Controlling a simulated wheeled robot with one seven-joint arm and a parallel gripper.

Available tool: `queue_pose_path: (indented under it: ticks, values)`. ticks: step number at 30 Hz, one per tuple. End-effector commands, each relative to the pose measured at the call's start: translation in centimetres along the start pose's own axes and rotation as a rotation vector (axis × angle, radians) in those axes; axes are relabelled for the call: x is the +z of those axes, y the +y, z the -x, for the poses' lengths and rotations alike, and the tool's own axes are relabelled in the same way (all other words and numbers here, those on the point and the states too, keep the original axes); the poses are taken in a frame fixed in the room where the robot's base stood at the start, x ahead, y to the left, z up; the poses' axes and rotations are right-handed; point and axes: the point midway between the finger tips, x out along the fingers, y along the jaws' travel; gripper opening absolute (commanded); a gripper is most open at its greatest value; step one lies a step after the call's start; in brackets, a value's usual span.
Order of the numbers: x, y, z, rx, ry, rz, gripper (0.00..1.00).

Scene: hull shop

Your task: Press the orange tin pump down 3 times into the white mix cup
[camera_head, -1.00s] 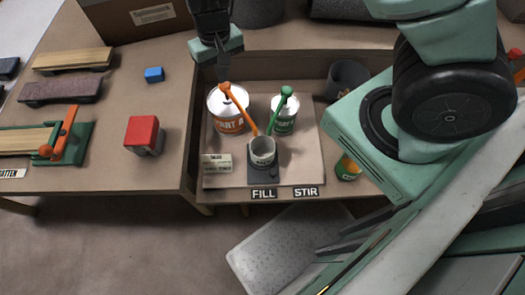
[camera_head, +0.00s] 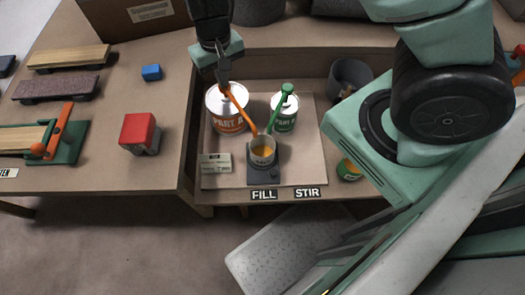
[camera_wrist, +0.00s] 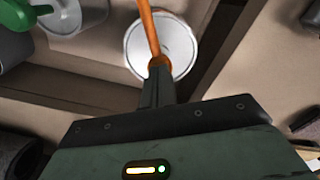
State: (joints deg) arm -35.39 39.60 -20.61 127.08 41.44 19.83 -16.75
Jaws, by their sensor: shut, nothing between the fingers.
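The orange pump (camera_head: 238,106) stands on the white PART A tin (camera_head: 228,125), its spout reaching to the mix cup (camera_head: 263,158). The cup stands on a dark scale and holds some orange-yellow liquid. My gripper (camera_head: 224,82) is shut and empty, pointing down over the tin, with its fingertips at the pump's head. In the wrist view, the shut fingers (camera_wrist: 159,72) meet the orange pump head (camera_wrist: 160,62) above the white lid (camera_wrist: 178,45); they appear to touch it. The fingers partly hide the head.
A green pump (camera_head: 280,106) on a smaller tin (camera_head: 285,124) stands close to the right. A dark grey bin (camera_head: 350,76) is behind it. A card (camera_head: 215,162) lies left of the cup. A red-topped block (camera_head: 139,130) sits on the left bench.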

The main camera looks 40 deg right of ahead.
Motion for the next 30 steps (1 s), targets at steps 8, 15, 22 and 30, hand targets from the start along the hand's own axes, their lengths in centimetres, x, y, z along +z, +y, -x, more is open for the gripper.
queue_pose_path:
  ticks: [8,15,22,30]
  values:
    - [0.0,0.0,0.7,0.001,0.000,-0.001,0.00]
    - [0.0,0.0,2.1,0.001,0.000,-0.002,0.00]
    - [0.0,0.0,2.9,0.001,0.000,0.000,0.00]
    - [0.0,0.0,2.8,0.000,0.000,0.000,0.00]
